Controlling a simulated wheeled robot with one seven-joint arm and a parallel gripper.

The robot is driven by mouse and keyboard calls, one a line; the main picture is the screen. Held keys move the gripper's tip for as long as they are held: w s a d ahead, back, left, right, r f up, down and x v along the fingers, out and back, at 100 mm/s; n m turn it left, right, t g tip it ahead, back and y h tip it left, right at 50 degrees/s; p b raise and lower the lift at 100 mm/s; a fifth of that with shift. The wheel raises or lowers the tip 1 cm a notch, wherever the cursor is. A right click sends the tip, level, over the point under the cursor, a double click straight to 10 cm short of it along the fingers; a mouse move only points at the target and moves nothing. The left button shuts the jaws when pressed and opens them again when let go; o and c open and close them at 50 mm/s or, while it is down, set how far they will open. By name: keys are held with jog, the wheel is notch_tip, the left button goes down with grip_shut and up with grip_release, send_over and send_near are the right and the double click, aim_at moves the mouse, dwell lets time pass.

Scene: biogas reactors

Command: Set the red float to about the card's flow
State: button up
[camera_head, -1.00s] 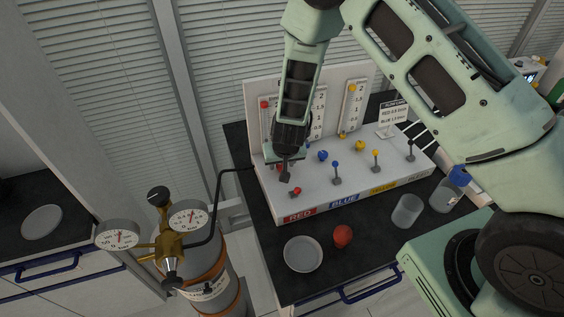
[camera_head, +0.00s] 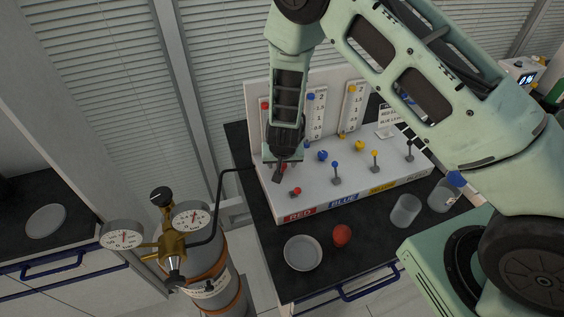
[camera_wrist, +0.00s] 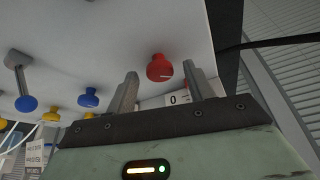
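The white flow panel (camera_head: 345,203) stands on the dark bench, with RED, BLUE and yellow labels along its front. Its red column has a red piece (camera_head: 264,105) at the top; the arm hides most of that scale, and I cannot see the red float.
A red-tipped lever (camera_head: 295,191) stands just in front of the gripper. Blue (camera_head: 322,155) and yellow (camera_head: 359,146) knobs lie to the right. A gas cylinder with a brass regulator (camera_head: 172,243) stands left. A dish (camera_head: 302,252), red ball-like item (camera_head: 341,235) and cups (camera_head: 405,210) are in front.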

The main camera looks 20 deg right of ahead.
jog(key=v, duration=1.7)
jog(key=shift+s+r+p, duration=0.15)
jog(key=shift+p, duration=0.2)
jog(key=shift+a, duration=0.1)
jog(key=s+a+r+n+g+y+b, duration=0.1)
jog(key=s+a+n+g+y+b, duration=0.35)
jog(key=s, duration=0.95)
jog(key=s+r+n+h+b, duration=0.2)
jog(key=s+n+b, duration=0.3)
jog(key=s, duration=0.7)
jog(key=shift+r+n+h, duration=0.15)
jog(key=shift+n+h, duration=0.2)
jog(key=shift+n, duration=0.4)
